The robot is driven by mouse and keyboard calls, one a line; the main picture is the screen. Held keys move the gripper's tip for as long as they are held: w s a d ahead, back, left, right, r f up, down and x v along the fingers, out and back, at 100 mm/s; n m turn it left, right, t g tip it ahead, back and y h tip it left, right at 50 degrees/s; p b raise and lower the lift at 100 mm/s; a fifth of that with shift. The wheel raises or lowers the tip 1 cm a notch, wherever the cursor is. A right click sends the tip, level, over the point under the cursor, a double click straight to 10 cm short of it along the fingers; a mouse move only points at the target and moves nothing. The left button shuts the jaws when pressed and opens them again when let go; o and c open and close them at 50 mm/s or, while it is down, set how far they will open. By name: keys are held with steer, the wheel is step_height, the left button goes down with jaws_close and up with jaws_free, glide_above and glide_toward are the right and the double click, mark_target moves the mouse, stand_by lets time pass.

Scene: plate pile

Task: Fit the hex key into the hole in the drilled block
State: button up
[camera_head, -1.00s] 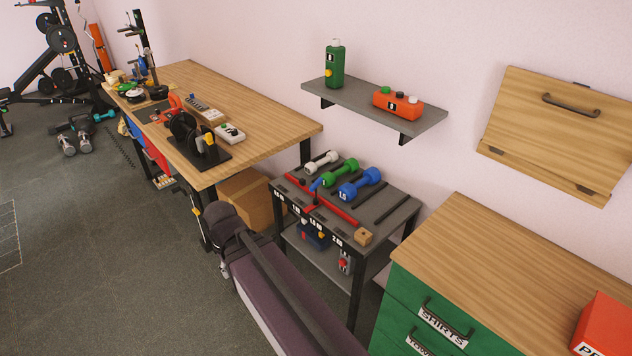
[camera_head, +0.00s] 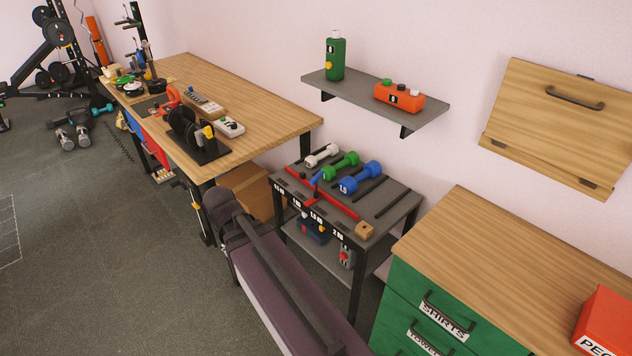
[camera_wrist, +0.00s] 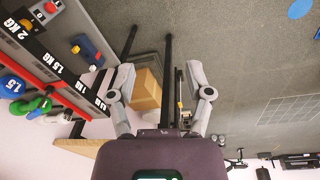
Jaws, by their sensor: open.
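A small wooden block (camera_head: 364,230) with a dark spot on top, which looks like the drilled block, sits at the near right corner of the grey rack (camera_head: 398,209). I cannot pick out the hex key with certainty. A red bar (camera_head: 330,200) with a blue piece (camera_head: 316,179) lies along the rack's front part; I cannot tell what it is. My gripper (camera_wrist: 160,80) is open in the wrist view, with nothing seen between its fingers. It is low, beside the rack, whose labelled edge (camera_wrist: 60,65) shows at left. The head view does not show its fingers.
Blue, green and white dumbbells (camera_head: 360,176) lie on the rack. A workbench (camera_head: 245,97) with tools is at left, and a cardboard box (camera_head: 252,190) is under it. A green drawer cabinet (camera_head: 430,318) is at right. Open floor (camera_head: 110,240) is at left.

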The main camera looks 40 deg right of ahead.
steer(key=w+d+m+t+h+b, duration=0.1)
steer(key=w+d+m+h, duration=0.2)
steer(key=d, duration=0.5)
steer(key=w+d+m+t, duration=0.1)
steer(key=w+d+m, duration=0.2)
steer(key=w+d, duration=0.3)
steer(key=m+h, duration=0.4)
steer(key=m, duration=0.2)
glide_toward(316, 176)
steer(key=a, duration=0.2)
steer(key=shift+s+d+r+b, duration=0.15)
steer(key=shift+s+r+b, duration=0.15)
steer(key=shift+s+b, duration=0.15)
steer(key=shift+w+d+f, duration=0.1)
steer(key=shift+f, duration=0.05)
steer(key=b+x, duration=0.5)
steer(key=x, duration=0.1)
steer(key=shift+w+d+f, duration=0.1)
steer(key=shift+w, duration=0.05)
steer(key=shift+b+x, duration=0.55)
steer(key=shift+x, duration=0.45)
steer(key=shift+d, duration=0.15)
steer(key=shift+d+r+b+x, duration=0.15)
steer(key=shift+b+x, duration=0.7)
steer(key=shift+x, duration=0.4)
steer(key=shift+d+r+b+x, duration=0.15)
steer(key=shift+b+x, duration=0.65)
steer(key=shift+x, duration=0.45)
steer(key=shift+w, duration=0.15)
